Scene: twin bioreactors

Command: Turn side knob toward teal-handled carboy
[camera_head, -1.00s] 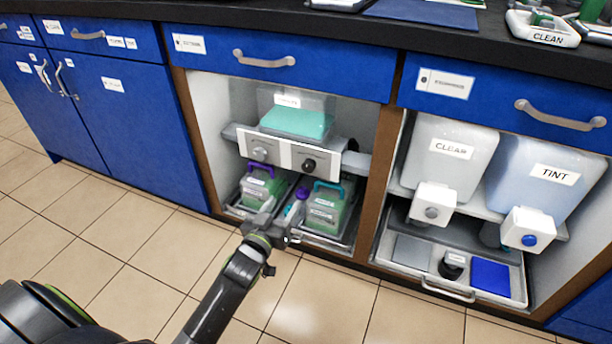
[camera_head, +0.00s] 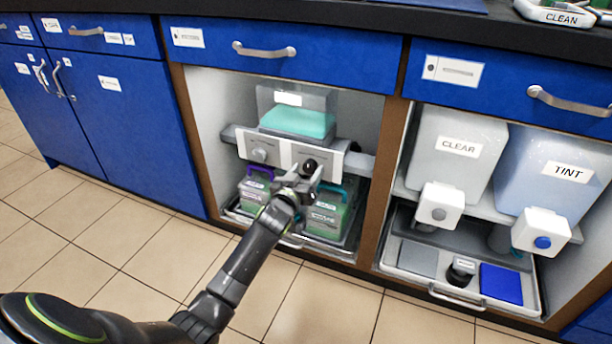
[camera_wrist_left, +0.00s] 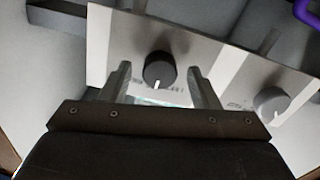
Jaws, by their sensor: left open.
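A pale control panel (camera_head: 283,155) in the open middle cabinet carries a grey knob (camera_head: 259,155) on the left and a black knob (camera_head: 311,165) on the right. My left gripper (camera_head: 303,180) is open at the black knob. In the left wrist view the two fingers stand on either side of the black knob (camera_wrist_left: 159,68), with visible gaps; its white mark is at its lower edge. The grey knob (camera_wrist_left: 270,104) is off to the right there. Below the panel stand the purple-handled carboy (camera_head: 254,190) and the teal-handled carboy (camera_head: 326,217), partly hidden by my gripper.
A teal-filled clear container (camera_head: 297,122) sits above the panel. The tiled floor in front is clear.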

